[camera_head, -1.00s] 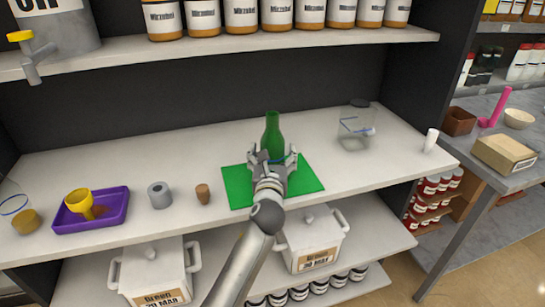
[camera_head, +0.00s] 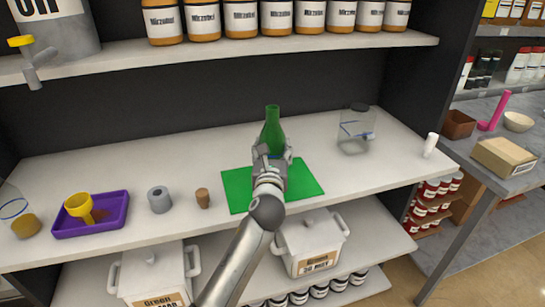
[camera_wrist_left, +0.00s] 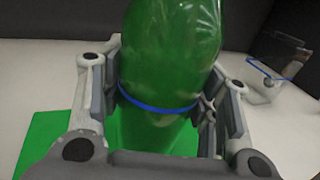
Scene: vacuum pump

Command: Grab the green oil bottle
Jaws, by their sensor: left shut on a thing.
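The green oil bottle (camera_head: 272,128) stands on the shelf at the green mat (camera_head: 238,188), with its neck showing above my left gripper (camera_head: 270,158). In the left wrist view the bottle (camera_wrist_left: 170,55) fills the space between the two fingers of my left gripper (camera_wrist_left: 160,110), with a blue band around it. The fingers are shut on the bottle from both sides. The lower part of the bottle is hidden by the gripper in the head view. My right gripper is not in view.
A clear jar (camera_head: 355,130) stands right of the bottle and a white cylinder (camera_head: 430,143) near the right edge. To the left are a cork (camera_head: 203,198), a grey roll (camera_head: 159,200) and a purple tray (camera_head: 118,214) with a yellow funnel (camera_head: 80,206). An upper shelf (camera_head: 300,46) overhangs the back.

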